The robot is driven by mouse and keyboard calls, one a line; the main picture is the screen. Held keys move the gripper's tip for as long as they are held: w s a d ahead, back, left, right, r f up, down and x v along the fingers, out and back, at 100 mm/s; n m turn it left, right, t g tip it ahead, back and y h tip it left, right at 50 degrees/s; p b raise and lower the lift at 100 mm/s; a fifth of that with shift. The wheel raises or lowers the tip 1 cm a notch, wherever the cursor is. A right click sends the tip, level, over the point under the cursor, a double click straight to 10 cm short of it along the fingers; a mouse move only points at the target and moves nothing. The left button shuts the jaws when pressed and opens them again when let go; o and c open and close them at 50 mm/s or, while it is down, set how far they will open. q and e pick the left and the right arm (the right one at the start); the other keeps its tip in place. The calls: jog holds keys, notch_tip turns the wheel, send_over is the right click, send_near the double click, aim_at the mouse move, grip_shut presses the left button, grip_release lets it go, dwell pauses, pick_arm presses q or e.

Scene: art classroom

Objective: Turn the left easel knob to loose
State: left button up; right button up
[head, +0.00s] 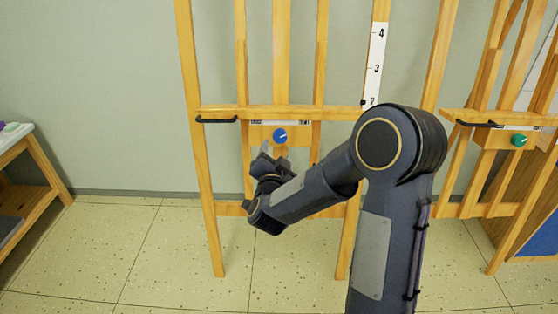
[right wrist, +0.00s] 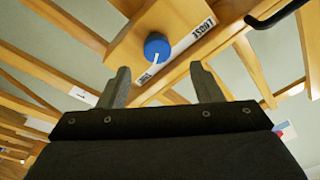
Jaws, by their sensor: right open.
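The left easel (head: 190,60) carries a round blue knob (head: 280,135) on a wooden block below its ledge. The knob also shows in the right wrist view (right wrist: 157,46), with a white pointer line toward the bottom of that picture. A white label strip (right wrist: 201,29) beside it seems to read LOOSE; a second label's wording is too small to be sure of. My right gripper (head: 273,154) is open and empty, just below and in front of the knob. In the wrist view its fingers (right wrist: 160,72) point toward the knob, which lies beyond their tips, apparently untouched. My left gripper is out of view.
A second easel (head: 448,113) with a green knob (head: 519,140) stands at the right. A black handle (head: 217,120) sticks out from the left easel's ledge. A numbered white scale (head: 375,65) is on its right side. A low table (head: 28,150) stands far left; the floor (head: 110,240) between is clear.

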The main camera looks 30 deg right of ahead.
aim_at(280, 138)
jog(key=x, duration=0.8)
jog(key=shift+s+d+f, duration=0.1)
jog(key=shift+s+f, duration=0.05)
jog(key=c, duration=1)
